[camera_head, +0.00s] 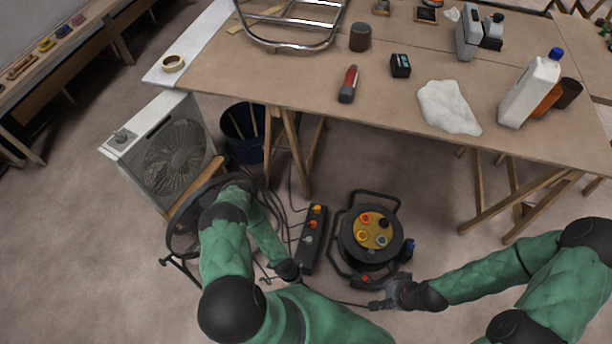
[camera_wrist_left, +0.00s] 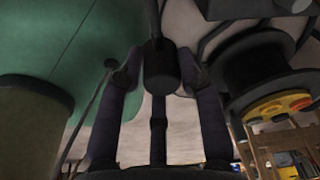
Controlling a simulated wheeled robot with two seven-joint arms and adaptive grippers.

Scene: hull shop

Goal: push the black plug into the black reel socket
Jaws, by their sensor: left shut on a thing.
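The cable reel (camera_head: 347,238) stands on the floor under the table's front edge. Its yellow face (camera_head: 374,240) carries several coloured sockets, among them a black one (camera_head: 383,223). The reel's dark drum (camera_wrist_left: 250,65) and yellow face (camera_wrist_left: 282,106) show at the right of the left wrist view. The black plug (camera_wrist_left: 160,66) sits between the fingers of my left gripper (camera_wrist_left: 160,85), which is shut on it, apart from the reel face. In the head view I cannot make out the plug. My right gripper (camera_head: 384,301) is at the reel's front; its finger opening is unclear.
A black socket strip (camera_head: 311,243) lies left of the reel, with loose cables around it. A fan heater (camera_head: 165,150) and dark bucket (camera_head: 236,140) stand further left. The worktable (camera_head: 300,85) overhangs behind, with trestle legs (camera_head: 291,150) close by. Open floor lies at left.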

